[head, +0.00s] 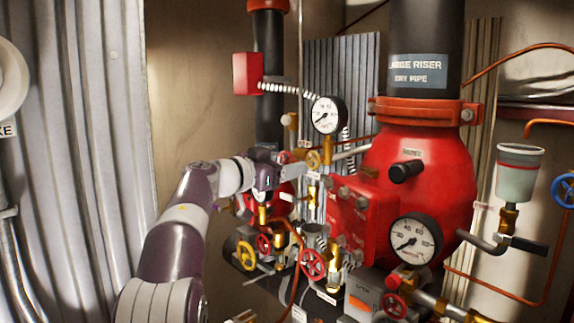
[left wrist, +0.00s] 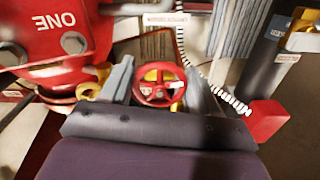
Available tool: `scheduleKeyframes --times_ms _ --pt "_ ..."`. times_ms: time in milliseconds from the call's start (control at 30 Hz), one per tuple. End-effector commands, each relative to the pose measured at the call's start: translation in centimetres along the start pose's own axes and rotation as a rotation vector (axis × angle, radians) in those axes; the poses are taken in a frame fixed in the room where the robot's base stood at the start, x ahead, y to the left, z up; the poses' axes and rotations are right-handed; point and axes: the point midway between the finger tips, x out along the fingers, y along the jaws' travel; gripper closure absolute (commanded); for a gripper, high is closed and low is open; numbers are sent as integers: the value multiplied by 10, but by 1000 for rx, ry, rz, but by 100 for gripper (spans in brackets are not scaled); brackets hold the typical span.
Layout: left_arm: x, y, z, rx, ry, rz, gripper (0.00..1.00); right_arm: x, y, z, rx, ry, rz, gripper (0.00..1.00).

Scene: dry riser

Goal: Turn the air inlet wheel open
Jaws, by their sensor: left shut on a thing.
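My left gripper (head: 290,164) reaches in from the left among the valves beside the red riser body. In the left wrist view, its two grey fingers (left wrist: 160,90) stand on either side of a small red handwheel (left wrist: 158,98) and are shut on its rim. The wheel has spokes and a small pale tag, with yellow behind it. The tag is too small to read, so I cannot confirm that this is the air inlet wheel. In the head view the gripper largely hides this spot. My right gripper is not in view.
The red riser body (head: 432,178) carries a lower gauge (head: 414,240); an upper gauge (head: 327,115) stands left of it. A red box (head: 247,73) is above. Corrugated metal (head: 100,120) lines the left.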

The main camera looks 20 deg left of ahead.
Motion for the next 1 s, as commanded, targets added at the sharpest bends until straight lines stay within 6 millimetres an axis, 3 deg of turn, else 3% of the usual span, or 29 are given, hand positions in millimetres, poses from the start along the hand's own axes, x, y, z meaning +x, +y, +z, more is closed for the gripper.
scheduleKeyframes --times_ms 33,367,400,733,867,1000 --pt "1 0 7 -11 -10 5 69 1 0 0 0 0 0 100" --pt "2 0 8 -14 -12 6 70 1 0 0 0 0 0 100" --pt "2 0 9 -14 -12 6 33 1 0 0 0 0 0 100" --pt "-3 0 6 -8 -5 2 31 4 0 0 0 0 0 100" --pt "-27 0 10 -6 -5 -2 31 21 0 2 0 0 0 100" --pt "-67 0 12 -7 -6 -3 31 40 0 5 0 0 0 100"
